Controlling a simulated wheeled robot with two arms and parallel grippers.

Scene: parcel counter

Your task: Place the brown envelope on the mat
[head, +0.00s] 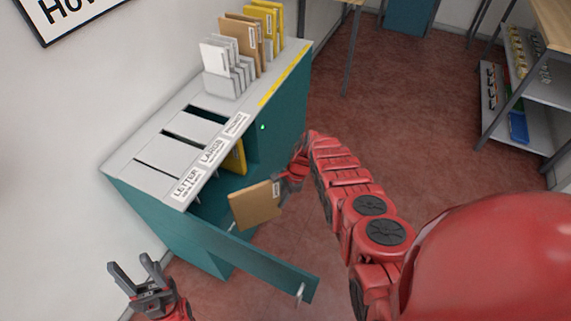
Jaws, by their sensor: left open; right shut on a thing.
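A brown envelope (255,206) with a small white label is held in my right gripper (280,187), which is shut on its right edge. The envelope is in front of the cabinet's open front, above the open teal door. My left gripper (137,270) is open and empty at the bottom left, apart from the cabinet. Another brown envelope (239,38) stands upright in the rack on top of the cabinet. I see no mat in this view.
The teal cabinet (170,212) has a grey top with slots labelled LETTER, LARGE and PACKET. Its door (262,262) hangs open towards me, with a handle (300,292). A yellow envelope (236,157) shows inside. White (215,55) and yellow (266,22) envelopes stand on top. Shelves (530,80) stand right.

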